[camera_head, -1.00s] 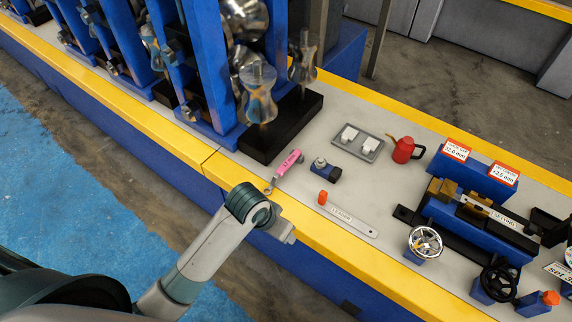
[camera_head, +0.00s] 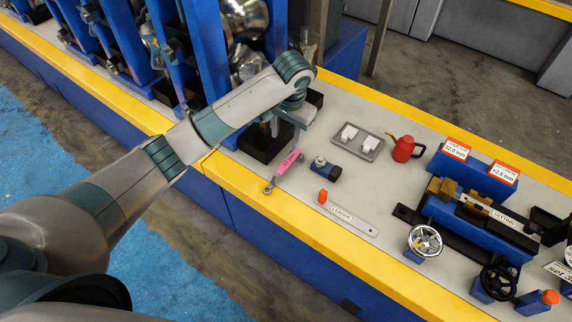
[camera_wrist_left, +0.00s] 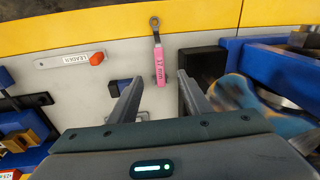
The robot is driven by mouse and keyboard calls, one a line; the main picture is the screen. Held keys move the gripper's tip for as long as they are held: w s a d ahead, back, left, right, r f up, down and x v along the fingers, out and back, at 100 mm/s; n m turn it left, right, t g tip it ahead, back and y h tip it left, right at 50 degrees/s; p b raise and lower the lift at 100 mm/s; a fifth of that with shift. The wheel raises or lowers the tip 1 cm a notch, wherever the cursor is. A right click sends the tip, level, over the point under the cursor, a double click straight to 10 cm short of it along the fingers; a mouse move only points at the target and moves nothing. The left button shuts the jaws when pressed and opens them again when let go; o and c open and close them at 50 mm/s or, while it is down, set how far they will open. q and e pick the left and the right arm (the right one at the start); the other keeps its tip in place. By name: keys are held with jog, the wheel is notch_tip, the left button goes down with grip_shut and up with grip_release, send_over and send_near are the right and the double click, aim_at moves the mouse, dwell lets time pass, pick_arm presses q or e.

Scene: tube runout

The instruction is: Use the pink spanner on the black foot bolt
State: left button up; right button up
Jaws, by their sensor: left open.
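The pink spanner (camera_head: 288,163) lies on the grey bench top, its metal ring end toward the yellow front edge. In the left wrist view the pink handle (camera_wrist_left: 160,67) runs up from between the fingertips, marked 17 mm. My left gripper (camera_head: 287,126) is open, over the handle's far end; the left wrist view shows its fingers (camera_wrist_left: 158,80) apart, one each side, with no clear contact. The black foot (camera_head: 258,148) under the roller stand is partly hidden by my arm; it also shows in the left wrist view (camera_wrist_left: 203,66). I cannot make out a bolt on it.
A small black-and-blue block with a grey knob (camera_head: 326,168) sits right of the spanner. A labelled bar with an orange end (camera_head: 350,218), a grey tray (camera_head: 360,142) and a red can (camera_head: 403,149) lie further right. Blue roller frames (camera_head: 205,65) stand close on the left.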

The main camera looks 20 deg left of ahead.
pick_arm(q)
jog(key=shift+w+a, duration=0.1)
dwell(0.3)
jog(key=p, duration=0.3)
send_over(282, 167)
jog(key=f, duration=1.2)
jog(key=shift+d, duration=0.3)
jog(key=shift+s+f+p, duration=0.2)
jog(key=shift+f+p, duration=0.2)
jog(key=shift+f, duration=0.1)
notch_tip(282, 167, down, 3)
jog(key=shift+w+r+p, duration=0.1)
jog(key=shift+p, duration=0.35)
jog(key=shift+w+a+f, duration=0.1)
jog(key=shift+a+f, duration=0.05)
jog(key=shift+f, duration=0.5)
